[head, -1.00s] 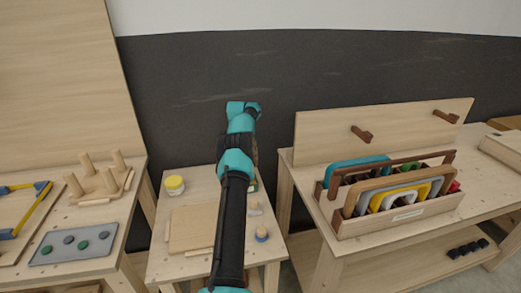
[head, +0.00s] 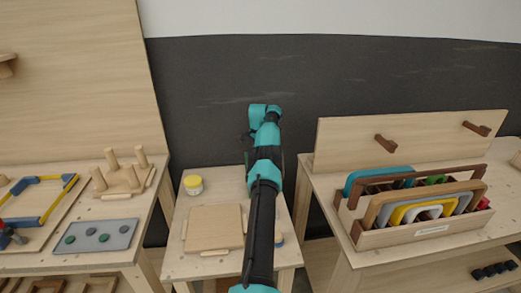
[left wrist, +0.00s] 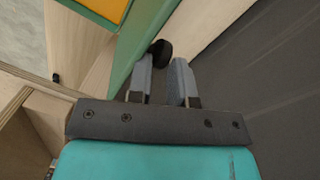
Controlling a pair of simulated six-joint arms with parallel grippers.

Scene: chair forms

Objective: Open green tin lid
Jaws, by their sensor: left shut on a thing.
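My left gripper (left wrist: 161,66) shows close up in the left wrist view, its two grey fingers shut on a small round black knob (left wrist: 161,48). The knob sits at the edge of a green thing with an orange face (left wrist: 103,8), seen only in part at the top; it may be the green tin. In the head view one turquoise and black arm reaches away over the small middle table, and its fingertips are hidden. I cannot make out the tin there. My right gripper is in neither current view.
On the left are a peg stand (head: 122,180) and a grey board (head: 95,237). On the right a wooden crate (head: 430,233) holds several coloured frames.

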